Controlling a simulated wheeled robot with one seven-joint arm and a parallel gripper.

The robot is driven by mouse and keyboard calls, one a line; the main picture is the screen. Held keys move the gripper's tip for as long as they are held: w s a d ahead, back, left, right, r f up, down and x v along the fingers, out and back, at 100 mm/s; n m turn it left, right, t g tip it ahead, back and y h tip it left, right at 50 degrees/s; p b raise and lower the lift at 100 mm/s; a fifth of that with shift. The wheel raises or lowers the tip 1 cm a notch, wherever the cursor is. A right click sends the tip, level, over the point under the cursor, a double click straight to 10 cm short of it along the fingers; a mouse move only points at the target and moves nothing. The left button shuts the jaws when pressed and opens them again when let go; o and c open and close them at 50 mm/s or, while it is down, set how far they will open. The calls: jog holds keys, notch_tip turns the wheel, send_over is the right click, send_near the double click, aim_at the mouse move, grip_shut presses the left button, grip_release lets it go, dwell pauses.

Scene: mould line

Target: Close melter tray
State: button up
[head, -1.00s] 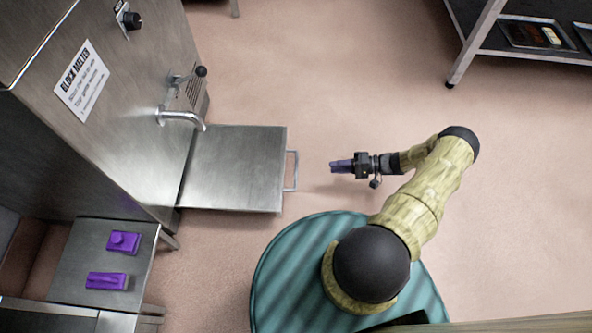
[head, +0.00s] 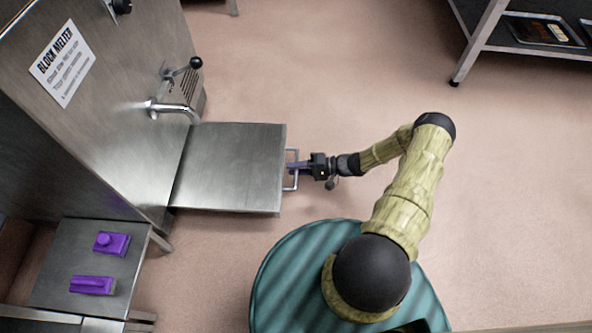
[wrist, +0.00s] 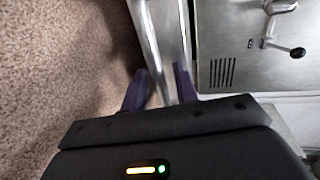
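The melter tray (head: 230,165) is a flat steel slab pulled out from the base of the block melter (head: 115,100). Its bar handle (head: 295,183) sticks out on the right end. My gripper (head: 293,167) reaches from the right, with its purple fingers at the handle. In the wrist view my two fingers (wrist: 160,88) stand apart, with a steel bar running between them. The fingers look open around the bar, not visibly clamped on it. My gripper body hides the lower part of the bar there.
A tap (head: 172,107) and a black-knobbed lever (head: 195,63) sit on the melter above the tray. A side table (head: 70,265) at the lower left holds two purple blocks. A shelf rack (head: 480,45) stands at the upper right. The floor between is clear.

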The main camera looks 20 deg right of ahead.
grip_shut()
